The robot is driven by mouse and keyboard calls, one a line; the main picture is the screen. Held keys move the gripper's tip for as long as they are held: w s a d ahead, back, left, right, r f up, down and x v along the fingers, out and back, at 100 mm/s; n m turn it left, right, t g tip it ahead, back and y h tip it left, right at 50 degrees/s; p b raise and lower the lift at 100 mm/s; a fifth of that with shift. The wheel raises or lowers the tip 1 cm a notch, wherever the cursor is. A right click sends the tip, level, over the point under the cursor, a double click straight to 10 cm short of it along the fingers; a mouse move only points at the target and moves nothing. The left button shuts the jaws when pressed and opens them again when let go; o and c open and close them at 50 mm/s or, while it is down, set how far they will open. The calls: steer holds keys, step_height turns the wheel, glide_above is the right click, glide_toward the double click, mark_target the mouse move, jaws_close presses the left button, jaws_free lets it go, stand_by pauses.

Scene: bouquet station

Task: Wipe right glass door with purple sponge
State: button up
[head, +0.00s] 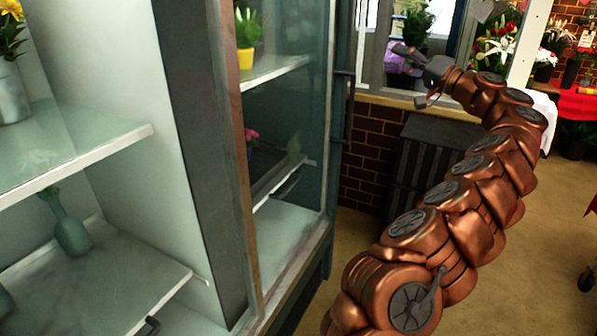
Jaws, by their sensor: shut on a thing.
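My gripper (405,52) is at the far end of my outstretched arm, at the upper middle right. It is shut on the purple sponge (394,62), which shows small and partly covered by the dark fingers. The right glass door (300,120) closes the right part of the display cabinet, left of my gripper. Its dark handle bar (341,110) runs along its right edge. In the picture, the gripper and sponge are to the right of the door, apart from it.
Behind the glass are shelves, a yellow pot (245,59) with a plant and pink flowers (251,135). At left are open shelves with a green vase (71,236). A brick wall (375,135) and a dark ribbed box (425,165) stand behind my arm. Floor shows at right.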

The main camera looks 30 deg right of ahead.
steer(key=w+a+f+m+g+h+b, duration=0.1)
steer(key=w+a+f+m+b, duration=0.4)
steer(key=f, duration=0.6)
steer(key=w+a+f+m+g+b, duration=0.1)
steer(key=a+f+b, duration=0.2)
steer(key=a+f, duration=0.5)
steer(key=w+a+f+m+h+b, duration=0.1)
steer(key=w+a+f+m+b, duration=0.25)
steer(key=f, duration=0.95)
steer(key=shift+n, duration=0.25)
steer(key=w+a, duration=0.3)
steer(key=w, duration=0.1)
steer(key=shift+w+a, duration=0.25)
steer(key=shift+a, duration=0.1)
steer(key=shift+w+a+b, duration=0.45)
steer(key=shift+w+b, duration=0.2)
steer(key=shift+w, duration=0.15)
